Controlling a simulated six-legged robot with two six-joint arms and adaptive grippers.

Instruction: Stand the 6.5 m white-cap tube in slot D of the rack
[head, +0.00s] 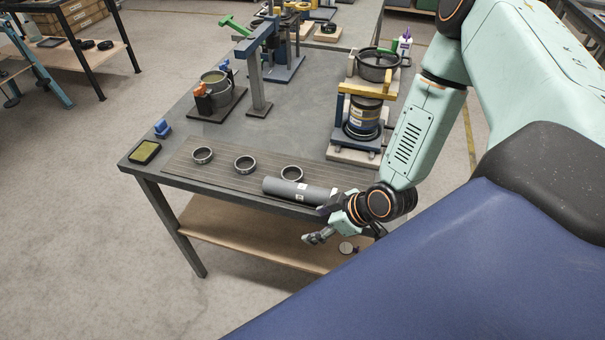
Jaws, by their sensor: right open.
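A grey tube (297,190) with a small white label lies on its side near the front edge of the table. Its right end is partly hidden by my right gripper, and I see no white cap on it. My right gripper (322,222) is open at that right end, at the table's front edge. I cannot tell whether it touches the tube. Three dark rings, left (203,155), middle (245,164) and right (291,173), stand in a row on a flat grooved board (215,177). No slot letters are readable. My left gripper is out of view.
The grey table (300,110) carries a bucket (214,84) at back left, a post with a green lever (236,26), and a stand with a dark can (363,116) at right. A yellow-topped tray (145,152) lies at the left corner. A wooden shelf (230,235) runs below.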

